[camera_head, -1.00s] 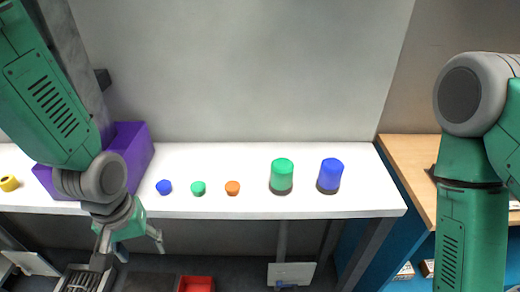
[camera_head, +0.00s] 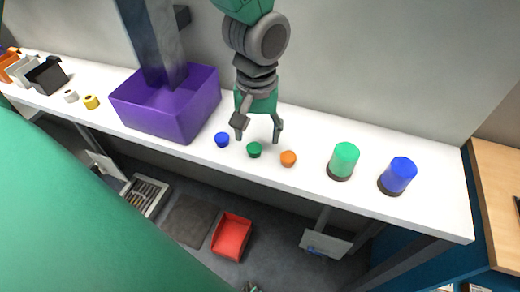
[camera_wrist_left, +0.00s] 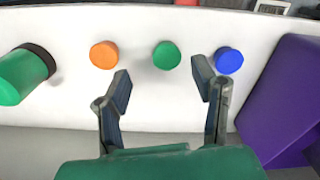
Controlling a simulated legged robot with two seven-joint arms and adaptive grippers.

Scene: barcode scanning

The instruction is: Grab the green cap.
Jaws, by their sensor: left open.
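The small green cap (camera_head: 254,149) sits on the white table between the blue cap (camera_head: 222,140) on its left and the orange cap (camera_head: 288,158) on its right. My left gripper (camera_head: 258,134) is open and empty, pointing down with its fingers spread just behind and above the green cap. In the left wrist view, the green cap (camera_wrist_left: 167,55) lies ahead of the gap between the fingertips (camera_wrist_left: 161,82), apart from both. The blue cap (camera_wrist_left: 229,60) is close beyond one fingertip there.
A purple bin (camera_head: 182,104) stands left of the caps. A green cylinder (camera_head: 343,161) and a blue cylinder (camera_head: 397,176) stand to the right. Yellow and white rolls and small bins are at far left. A red bin (camera_head: 231,236) is on the floor.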

